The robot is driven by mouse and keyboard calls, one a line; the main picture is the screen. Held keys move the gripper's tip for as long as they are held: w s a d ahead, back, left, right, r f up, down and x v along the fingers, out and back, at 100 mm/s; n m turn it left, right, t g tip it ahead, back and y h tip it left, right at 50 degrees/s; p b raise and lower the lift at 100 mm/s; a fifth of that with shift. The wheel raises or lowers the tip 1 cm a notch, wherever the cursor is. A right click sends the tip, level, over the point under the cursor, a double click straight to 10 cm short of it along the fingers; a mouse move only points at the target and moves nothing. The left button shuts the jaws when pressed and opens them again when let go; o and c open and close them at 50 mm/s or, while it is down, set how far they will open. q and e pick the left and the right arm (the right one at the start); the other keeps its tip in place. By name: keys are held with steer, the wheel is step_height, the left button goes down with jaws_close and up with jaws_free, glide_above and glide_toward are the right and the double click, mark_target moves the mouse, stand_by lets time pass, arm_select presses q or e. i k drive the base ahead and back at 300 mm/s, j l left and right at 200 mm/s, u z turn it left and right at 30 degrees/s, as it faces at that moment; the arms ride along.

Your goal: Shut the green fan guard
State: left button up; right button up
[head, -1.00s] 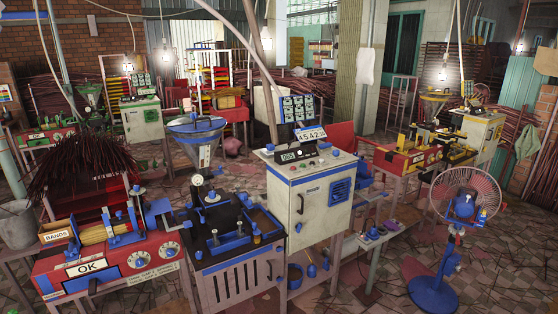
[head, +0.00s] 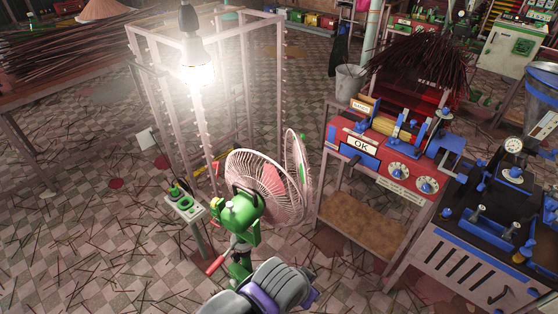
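The green fan (head: 242,213) stands on the tiled floor near the middle of the head view. Its pale round rear cage (head: 258,172) faces up and to the right. The front guard (head: 303,158) is a separate wire disc seen nearly edge-on, to the right of the cage. It stands swung away from the cage at its far edge, so the guard looks open, with a small green part on it. A grey and purple link of my arm shows at the bottom, just below the fan. No gripper fingers are visible.
A tall pale rack with a lit bulb (head: 197,66) stands behind the fan. A small control post (head: 186,207) is left of it. A red extruder bench (head: 375,150) stands close on the right. Incense sticks litter the floor, which is otherwise clear at left.

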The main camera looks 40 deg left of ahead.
mark_target(301, 155)
steer(key=i+l+u, duration=0.1)
steer(key=u, duration=0.4)
steer(key=i+l+u, duration=0.2)
steer(key=u, duration=0.25)
steer(key=i+l+u, duration=0.1)
steer(key=l+u, duration=0.15)
steer(key=u, duration=0.25)
steer(key=i+l+u, duration=0.1)
steer(key=l+u, duration=0.2)
steer(key=i+l+u, duration=0.1)
steer(key=l+u, duration=0.2)
steer(key=i+l+u, duration=0.1)
steer(key=l+u, duration=0.2)
steer(key=i+l+u, duration=0.1)
steer(key=l, duration=0.15)
steer(key=i+l+u, duration=0.1)
steer(key=l, duration=0.15)
steer(key=i+j+z, duration=0.15)
steer(key=i+j, duration=0.3)
